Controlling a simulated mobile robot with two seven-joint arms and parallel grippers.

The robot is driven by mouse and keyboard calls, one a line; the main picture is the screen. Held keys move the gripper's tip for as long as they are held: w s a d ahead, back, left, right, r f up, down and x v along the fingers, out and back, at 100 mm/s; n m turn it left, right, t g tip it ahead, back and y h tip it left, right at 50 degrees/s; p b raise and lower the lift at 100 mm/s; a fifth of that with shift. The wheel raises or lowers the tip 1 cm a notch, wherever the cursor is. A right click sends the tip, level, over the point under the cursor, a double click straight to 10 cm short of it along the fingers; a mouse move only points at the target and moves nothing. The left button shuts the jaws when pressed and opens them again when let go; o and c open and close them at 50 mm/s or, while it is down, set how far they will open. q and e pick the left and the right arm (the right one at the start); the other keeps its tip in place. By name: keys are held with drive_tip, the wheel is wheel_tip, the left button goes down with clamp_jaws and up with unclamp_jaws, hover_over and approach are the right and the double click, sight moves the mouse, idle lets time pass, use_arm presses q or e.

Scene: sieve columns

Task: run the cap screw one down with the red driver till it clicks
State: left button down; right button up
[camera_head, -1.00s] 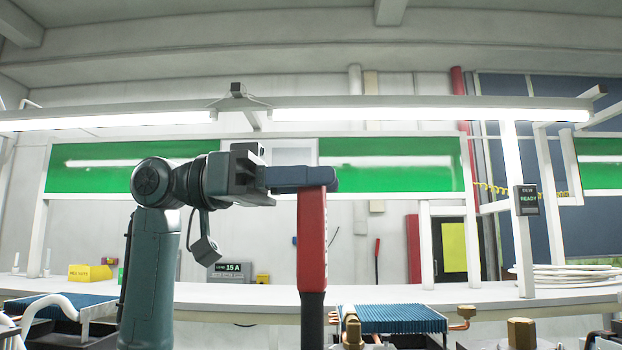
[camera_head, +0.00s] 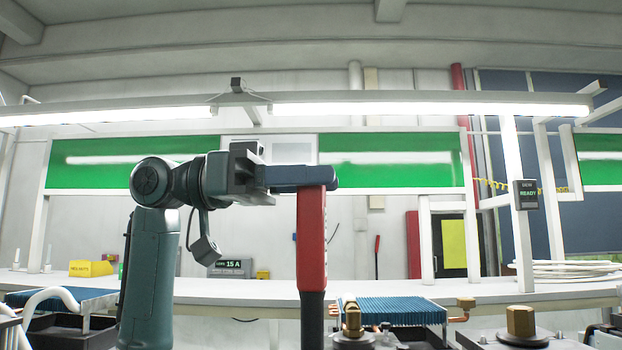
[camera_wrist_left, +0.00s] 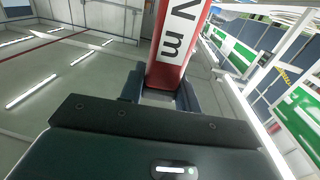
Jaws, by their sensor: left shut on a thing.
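The red driver (camera_head: 311,240) stands upright in the middle of the head view, with a red upper body and a dark lower shaft. My left gripper (camera_head: 318,178) is shut on its top end, the fingers reaching in from the left. In the left wrist view the driver (camera_wrist_left: 181,40) shows red with a white lettered label between the gripper's dark fingers (camera_wrist_left: 160,92). The driver's lower tip is below the head view's bottom edge. I cannot make out cap screw one. My right gripper does not show.
A blue finned block (camera_head: 392,310) and a brass fitting (camera_head: 351,318) are just right of the driver. Another brass hex fitting (camera_head: 520,322) is at lower right. A small display reading READY (camera_head: 525,195) hangs on a white post. A white bench (camera_head: 440,294) runs behind.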

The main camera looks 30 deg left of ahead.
use_arm(q)
drive_tip(key=shift+f, duration=0.3)
drive_tip(key=shift+d+f, duration=0.1)
drive_tip(key=shift+f, duration=0.1)
idle(0.9)
wheel_tip(320, 180, up, 5)
drive_tip(key=p, duration=0.4)
drive_tip(key=shift+r+p, duration=0.2)
drive_tip(key=shift+p, duration=0.2)
drive_tip(key=shift+f, duration=0.1)
idle(2.6)
